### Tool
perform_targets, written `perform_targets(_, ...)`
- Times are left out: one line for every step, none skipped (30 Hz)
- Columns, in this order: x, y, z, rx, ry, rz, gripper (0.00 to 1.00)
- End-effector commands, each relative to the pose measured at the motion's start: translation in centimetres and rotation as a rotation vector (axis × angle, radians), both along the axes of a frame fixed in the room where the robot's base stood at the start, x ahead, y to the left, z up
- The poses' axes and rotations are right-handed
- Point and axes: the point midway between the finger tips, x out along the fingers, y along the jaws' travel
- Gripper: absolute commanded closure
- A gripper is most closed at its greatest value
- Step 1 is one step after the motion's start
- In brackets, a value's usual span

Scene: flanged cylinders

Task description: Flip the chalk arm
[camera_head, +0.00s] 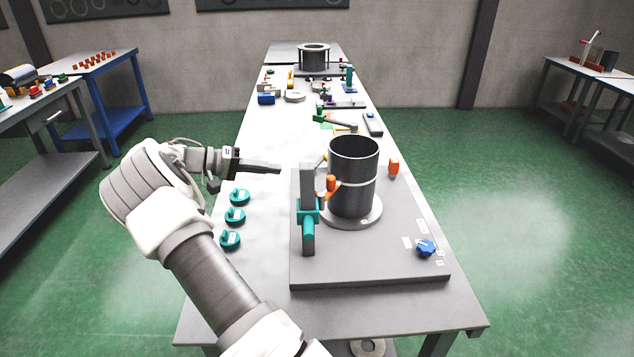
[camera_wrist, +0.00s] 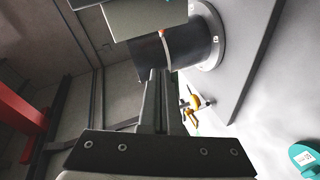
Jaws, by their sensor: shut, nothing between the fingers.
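My gripper (camera_head: 272,168) is shut and empty, left of the grey fixture plate (camera_head: 400,268) and pointing right toward the upright grey block (camera_head: 307,184). In the wrist view its fingers (camera_wrist: 160,76) lie together in front of the dark cylinder (camera_wrist: 186,46). That cylinder (camera_head: 352,170) stands upright on a pale round flange. A thin chalk-white strip (camera_head: 355,184) crosses its front, apparently the chalk arm; I cannot tell how it is hinged. An orange piece (camera_head: 331,183) sits near its left end. The teal clamp part (camera_head: 308,225) is on the grey block.
Several teal round knobs (camera_head: 235,215) are on the table left of the plate. A green lever (camera_head: 335,122) and small parts lie farther back.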

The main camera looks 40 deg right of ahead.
Motion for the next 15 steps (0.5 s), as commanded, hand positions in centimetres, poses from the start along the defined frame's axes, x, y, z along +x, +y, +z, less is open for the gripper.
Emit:
perform_targets(-0.1, -0.1, 0.0, 0.0, 0.0, -0.001, 1.0)
perform_targets(-0.1, -0.2, -0.1, 0.0, 0.0, -0.001, 1.0)
perform_targets(-0.3, -0.5, -0.1, 0.001, 0.001, -0.002, 1.0)
perform_targets(-0.4, -0.8, -0.2, 0.0, 0.002, -0.002, 1.0)
perform_targets(-0.6, -1.1, -0.3, 0.001, 0.002, -0.003, 1.0)
perform_targets(-0.9, -1.5, -0.4, 0.0, 0.001, -0.004, 1.0)
perform_targets(-1.1, -2.0, -0.6, 0.001, 0.002, -0.003, 1.0)
perform_targets(-1.4, -2.4, -0.7, 0.001, 0.002, -0.004, 1.0)
perform_targets(-1.7, -3.1, -1.0, 0.002, 0.002, -0.005, 1.0)
perform_targets(-2.1, -3.7, -1.1, 0.002, 0.003, -0.004, 1.0)
perform_targets(-2.4, -4.2, -1.3, 0.002, 0.003, -0.005, 1.0)
perform_targets(-2.7, -5.0, -1.6, 0.002, 0.002, -0.005, 1.0)
perform_targets(-3.1, -5.5, -1.8, 0.001, 0.002, -0.005, 1.0)
perform_targets(-3.4, -6.1, -2.0, 0.002, 0.003, -0.004, 1.0)
perform_targets(-3.8, -6.8, -2.2, 0.002, 0.003, -0.005, 1.0)
